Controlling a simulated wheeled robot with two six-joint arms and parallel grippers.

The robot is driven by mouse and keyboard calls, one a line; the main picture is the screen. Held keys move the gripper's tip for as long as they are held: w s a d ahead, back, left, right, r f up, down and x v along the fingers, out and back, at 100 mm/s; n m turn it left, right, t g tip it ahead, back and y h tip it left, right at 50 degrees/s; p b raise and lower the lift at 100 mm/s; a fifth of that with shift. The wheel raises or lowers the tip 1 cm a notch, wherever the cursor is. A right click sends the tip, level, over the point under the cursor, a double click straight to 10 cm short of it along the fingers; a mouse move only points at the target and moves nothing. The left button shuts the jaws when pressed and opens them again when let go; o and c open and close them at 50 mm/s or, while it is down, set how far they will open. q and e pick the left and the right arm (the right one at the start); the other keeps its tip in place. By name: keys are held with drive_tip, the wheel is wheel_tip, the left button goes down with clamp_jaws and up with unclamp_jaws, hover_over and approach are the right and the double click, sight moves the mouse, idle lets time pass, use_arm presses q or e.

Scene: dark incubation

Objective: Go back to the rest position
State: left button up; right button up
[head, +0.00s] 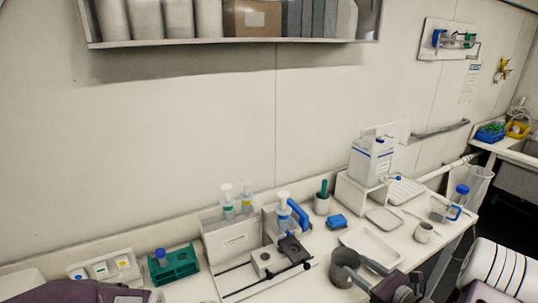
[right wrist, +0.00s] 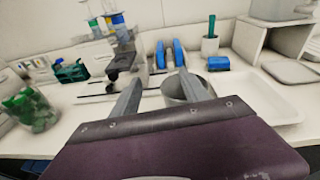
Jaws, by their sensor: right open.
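My right gripper (head: 358,270) is low over the front of the bench in the head view, its fingers beside a grey mug (head: 344,262). In the right wrist view the two fingers of the right gripper (right wrist: 161,76) are spread apart with nothing held between them. The mug (right wrist: 178,92) stands just beyond the right-hand finger, which hides part of it; I cannot tell whether they touch. Part of my left arm, purple, shows at the bottom left of the head view; its gripper does not show.
A white tray (head: 371,245) lies right of the mug. A slide stage (head: 262,262), green rack (head: 174,265) and blue-handled pipettes (head: 298,214) stand left. A shelf (head: 230,42) hangs above; the wall between is clear.

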drive_tip(key=s+a+r+n+g+y, duration=0.3)
drive_tip(key=a+n+g, duration=0.25)
drive_tip(key=a, duration=0.55)
drive_tip(key=s+a+r+n+g+y, duration=0.2)
drive_tip(key=a+n+g+y, duration=0.3)
drive_tip(key=a, duration=0.7)
drive_tip(key=s+a+f+n+g+h, duration=0.2)
drive_tip(key=s+n+g+h, duration=0.1)
drive_tip(key=s+n, duration=0.3)
drive_tip(key=s+a+f+n+g+h, duration=0.2)
drive_tip(key=s+n+h, duration=0.15)
drive_tip(key=s, duration=0.35)
drive_tip(key=d+f+n+t+h, duration=0.1)
drive_tip(key=d+f+n+h, duration=0.1)
drive_tip(key=d+n+h, duration=0.2)
drive_tip(key=d+f+n+t+h, duration=0.1)
drive_tip(key=d+n+h, duration=0.3)
drive_tip(key=d, duration=0.5)
drive_tip(key=shift+w+d+f+n, duration=0.15)
drive_tip(key=shift+w+f+n, duration=0.2)
drive_tip(key=shift+f+n, duration=0.55)
